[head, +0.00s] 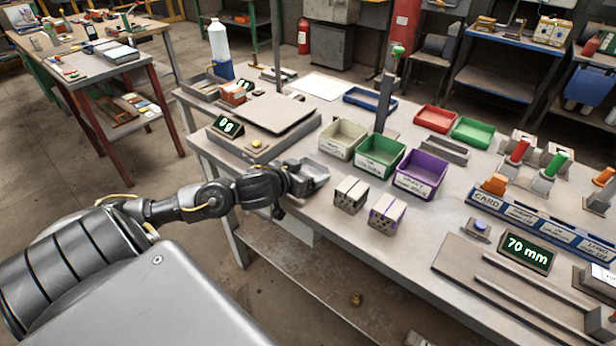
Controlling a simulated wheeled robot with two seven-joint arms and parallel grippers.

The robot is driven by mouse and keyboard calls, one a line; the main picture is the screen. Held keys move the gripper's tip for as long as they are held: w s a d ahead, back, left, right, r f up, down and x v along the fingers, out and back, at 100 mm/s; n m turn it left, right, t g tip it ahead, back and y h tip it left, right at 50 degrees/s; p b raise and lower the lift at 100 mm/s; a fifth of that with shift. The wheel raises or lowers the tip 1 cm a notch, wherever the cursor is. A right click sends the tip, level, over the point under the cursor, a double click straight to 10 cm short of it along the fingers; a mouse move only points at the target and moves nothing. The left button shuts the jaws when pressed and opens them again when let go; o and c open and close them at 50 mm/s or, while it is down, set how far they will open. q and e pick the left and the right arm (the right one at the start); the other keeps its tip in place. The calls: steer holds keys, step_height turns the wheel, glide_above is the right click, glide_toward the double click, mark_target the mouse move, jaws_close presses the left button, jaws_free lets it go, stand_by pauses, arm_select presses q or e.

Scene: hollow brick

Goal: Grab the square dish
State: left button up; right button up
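A small grey dish (314,170), squarish in outline, lies near the front edge of the workbench, just right of the scale. My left gripper (298,184) is at its near left side, with the fingers close to or over the dish's edge. The dark gripper parts hide that side of the dish. I cannot tell whether the fingers touch it or how far apart they are. My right gripper is not in view.
Two small grey blocks (350,193) stand right of the dish. Behind them are white, green (380,155) and purple (421,174) bins. A scale (268,116) with a green display stands to the left. The bench's front edge runs below my gripper.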

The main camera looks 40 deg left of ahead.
arm_select(q)
steer(key=shift+f, duration=0.1)
steer(key=shift+c, duration=1.2)
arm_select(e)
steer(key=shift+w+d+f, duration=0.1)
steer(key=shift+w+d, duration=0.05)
arm_select(q)
steer(key=shift+r+p, duration=0.3)
steer(key=shift+r, duration=0.25)
step_height(320, 180, up, 3)
steer(key=shift+d+f+p, duration=0.15)
steer(key=shift+p, duration=0.5)
steer(key=s+r, duration=0.1)
steer(key=s+r+p, duration=0.1)
steer(key=r, duration=0.1)
steer(key=shift+s+r+p, duration=0.15)
steer(key=shift+s+p, duration=0.15)
steer(key=shift+s, duration=0.05)
steer(key=r+p+v, duration=0.1)
steer(key=p+v, duration=1)
steer(key=v, duration=0.1)
steer(key=shift+a+r, duration=0.3)
steer(key=shift+r, duration=0.1)
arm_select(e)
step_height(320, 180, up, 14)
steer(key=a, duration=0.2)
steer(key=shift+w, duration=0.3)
